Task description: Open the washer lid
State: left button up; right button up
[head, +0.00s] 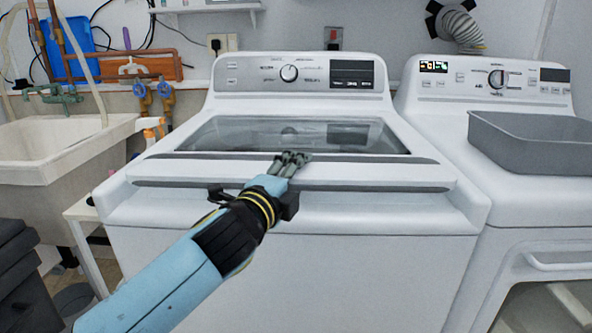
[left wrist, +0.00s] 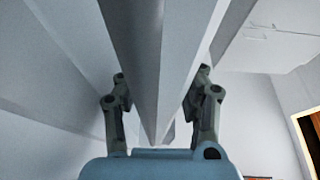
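The washer (head: 300,230) is the white top-loader in the middle of the head view. Its lid (head: 370,174) has a glass window and a pale front band with grey strips; it lies down or nearly down. My left gripper (head: 290,158) reaches over the front band from the lower left. In the left wrist view its two fingers (left wrist: 160,85) are spread apart, with a long grey-white edge (left wrist: 155,50), apparently part of the lid, running between them. Firm contact cannot be made out. My right gripper is in neither view.
A control panel (head: 300,73) rises behind the lid. At right stands a second white machine (head: 430,110) with a grey bin (head: 530,135) on top. A sink (head: 60,140) with pipes and valves is at left, beside a small white table (head: 80,208).

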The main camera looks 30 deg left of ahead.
pick_arm(q)
jog(key=shift+w, duration=0.1)
grip_shut()
dwell(0.4)
